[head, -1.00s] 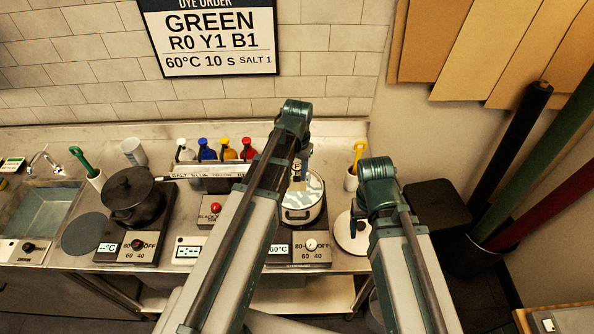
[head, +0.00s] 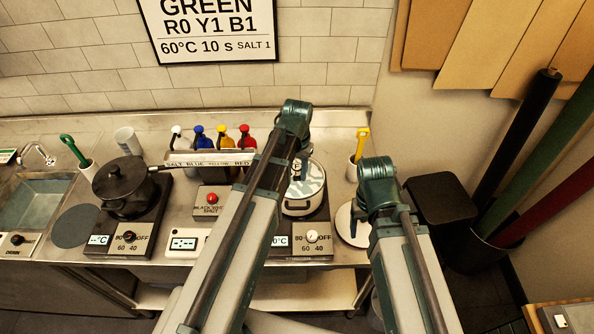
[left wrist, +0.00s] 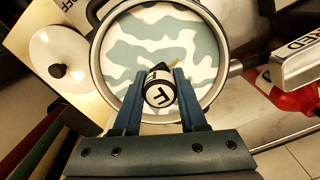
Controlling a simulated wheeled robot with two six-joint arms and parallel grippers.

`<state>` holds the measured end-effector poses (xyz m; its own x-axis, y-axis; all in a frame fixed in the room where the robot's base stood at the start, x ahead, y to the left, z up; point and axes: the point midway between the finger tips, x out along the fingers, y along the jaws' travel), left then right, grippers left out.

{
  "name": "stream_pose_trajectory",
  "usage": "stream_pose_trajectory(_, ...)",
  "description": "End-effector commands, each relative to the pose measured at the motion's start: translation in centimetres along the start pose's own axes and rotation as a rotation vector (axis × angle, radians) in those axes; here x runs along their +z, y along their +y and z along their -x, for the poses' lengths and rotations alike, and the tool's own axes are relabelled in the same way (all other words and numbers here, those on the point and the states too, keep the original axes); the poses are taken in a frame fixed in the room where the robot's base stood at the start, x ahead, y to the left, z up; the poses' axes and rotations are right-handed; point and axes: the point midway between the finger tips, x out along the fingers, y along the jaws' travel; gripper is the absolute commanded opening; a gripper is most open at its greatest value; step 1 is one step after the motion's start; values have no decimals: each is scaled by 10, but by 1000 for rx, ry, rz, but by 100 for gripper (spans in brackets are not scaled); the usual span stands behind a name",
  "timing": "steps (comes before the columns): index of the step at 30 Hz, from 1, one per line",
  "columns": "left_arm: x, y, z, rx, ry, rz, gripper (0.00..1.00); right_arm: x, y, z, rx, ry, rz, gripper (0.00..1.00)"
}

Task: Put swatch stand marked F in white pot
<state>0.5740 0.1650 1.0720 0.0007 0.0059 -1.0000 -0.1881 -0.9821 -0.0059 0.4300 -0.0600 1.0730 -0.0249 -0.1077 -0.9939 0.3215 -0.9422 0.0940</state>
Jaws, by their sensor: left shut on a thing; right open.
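The swatch stand marked F (left wrist: 160,90) is dark with a round white label that shows the letter. My left gripper (left wrist: 158,74) is shut on it, and the stand also shows, small, in the head view (head: 297,168). The white pot (head: 304,209) stands on the right-hand hot plate. In the left wrist view the stand appears over the pot's open mouth (left wrist: 222,98), with white and grey-green patches inside. I cannot tell how high the stand is above these.
A white lid (head: 345,222) with a dark knob lies right of the pot. A black pot (head: 122,185) stands on the left hot plate. A labelled rack (head: 208,158) with coloured bottles is behind. A cup with a yellow-handled tool (head: 361,146) stands at the back right.

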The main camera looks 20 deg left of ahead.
Motion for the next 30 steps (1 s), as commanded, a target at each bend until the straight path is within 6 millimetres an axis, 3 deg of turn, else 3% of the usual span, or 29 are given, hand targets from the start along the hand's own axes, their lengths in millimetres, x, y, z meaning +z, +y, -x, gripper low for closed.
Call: stream_pose_trajectory(30,0,0,-10,0,0,0,0,-1,-1,-10,0,0,0,70)
